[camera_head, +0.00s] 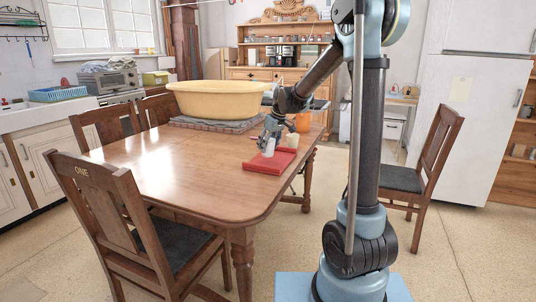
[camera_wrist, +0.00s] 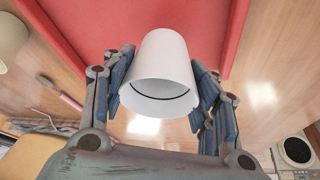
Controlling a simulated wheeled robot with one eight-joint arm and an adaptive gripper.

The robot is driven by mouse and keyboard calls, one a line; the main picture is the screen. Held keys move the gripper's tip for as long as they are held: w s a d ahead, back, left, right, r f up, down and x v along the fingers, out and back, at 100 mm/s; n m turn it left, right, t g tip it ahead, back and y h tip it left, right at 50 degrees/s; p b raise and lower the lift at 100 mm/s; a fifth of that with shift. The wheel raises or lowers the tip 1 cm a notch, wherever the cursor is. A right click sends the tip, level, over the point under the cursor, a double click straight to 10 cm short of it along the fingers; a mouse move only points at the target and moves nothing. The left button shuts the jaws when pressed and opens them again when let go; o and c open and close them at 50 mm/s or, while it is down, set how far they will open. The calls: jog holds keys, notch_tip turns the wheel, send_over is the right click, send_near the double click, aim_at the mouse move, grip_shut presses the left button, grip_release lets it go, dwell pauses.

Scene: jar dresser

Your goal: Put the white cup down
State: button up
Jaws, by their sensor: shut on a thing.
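My gripper (camera_wrist: 160,92) is shut on the white cup (camera_wrist: 160,62), with a finger on each side of it. In the wrist view the cup's wide end faces me and its narrow end points away, over the red tray (camera_wrist: 100,18). In the head view the white cup (camera_head: 269,148) shows small at my gripper (camera_head: 267,140), over the left part of the red tray (camera_head: 272,164) on the wooden table (camera_head: 165,160). I cannot tell whether the cup touches the tray.
A cream cup (camera_head: 292,141) stands close to the right of the white cup. An orange object (camera_head: 303,123) is behind it. A large yellow basin (camera_head: 215,100) rests on a grey cloth at the back. The table's left and front are bare; chairs stand around it.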

aim_at(268, 151)
jog(key=shift+f, duration=1.7)
jog(key=shift+f, duration=0.1)
jog(key=o, duration=1)
jog(key=v, duration=1.2)
jog(key=s+d+m, duration=0.2)
jog(key=s+d, duration=0.5)
jog(key=s, duration=0.2)
jog(key=s+d+f+m+h, duration=0.1)
jog(key=s+d+f, duration=0.3)
jog(key=s, duration=0.5)
jog(key=s+d+f+m+h, duration=0.1)
jog(key=s+d+f+m, duration=0.3)
jog(key=s+f, duration=0.3)
jog(key=s+d+f+m+h, duration=0.1)
jog(key=s+d+f, duration=0.4)
jog(key=s, duration=0.7)
jog(key=shift+s+d+f+m+g, duration=0.25)
jog(key=shift+d+m+g, duration=0.15)
jog(key=shift+m, duration=0.3)
